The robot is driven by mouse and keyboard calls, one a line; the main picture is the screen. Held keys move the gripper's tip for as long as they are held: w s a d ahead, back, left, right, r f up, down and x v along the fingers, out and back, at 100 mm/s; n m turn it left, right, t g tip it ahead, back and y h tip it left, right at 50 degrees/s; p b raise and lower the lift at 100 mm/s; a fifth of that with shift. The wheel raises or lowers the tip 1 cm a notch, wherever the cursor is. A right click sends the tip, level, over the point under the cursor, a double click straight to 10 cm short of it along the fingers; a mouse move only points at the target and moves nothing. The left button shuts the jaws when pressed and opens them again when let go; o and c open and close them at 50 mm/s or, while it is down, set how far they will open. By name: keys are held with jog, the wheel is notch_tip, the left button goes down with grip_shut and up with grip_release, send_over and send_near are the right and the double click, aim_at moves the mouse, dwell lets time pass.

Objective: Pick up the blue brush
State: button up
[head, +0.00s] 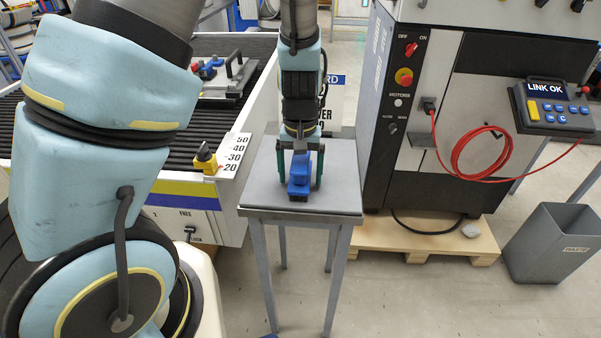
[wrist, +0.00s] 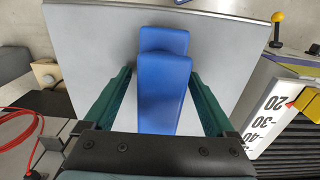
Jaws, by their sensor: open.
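The blue brush (head: 300,174) lies on the small grey table (head: 341,178), with a dark strip along its lower edge. It also shows in the wrist view (wrist: 163,85), running lengthwise between the fingers. My gripper (head: 301,180) is open, pointing down over the brush, with one green finger on each side. In the wrist view my gripper (wrist: 155,92) shows a gap between each finger and the brush. The end of the brush nearest the palm is hidden by the gripper body in the wrist view.
A conveyor table with a number scale (head: 235,155) and a yellow knob (head: 205,157) stands to the left. A black and grey cabinet (head: 376,120) stands close on the right, with a red cable (head: 480,150) and a grey bin (head: 556,245) beyond. The table top around the brush is clear.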

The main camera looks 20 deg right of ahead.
aim_at(301, 160)
jog(key=shift+c, duration=0.2)
grip_shut()
dwell(0.5)
jog(key=shift+r, duration=0.15)
notch_tip(301, 160, up, 10)
jog(key=shift+f+b, duration=0.1)
jog(key=shift+b, duration=0.35)
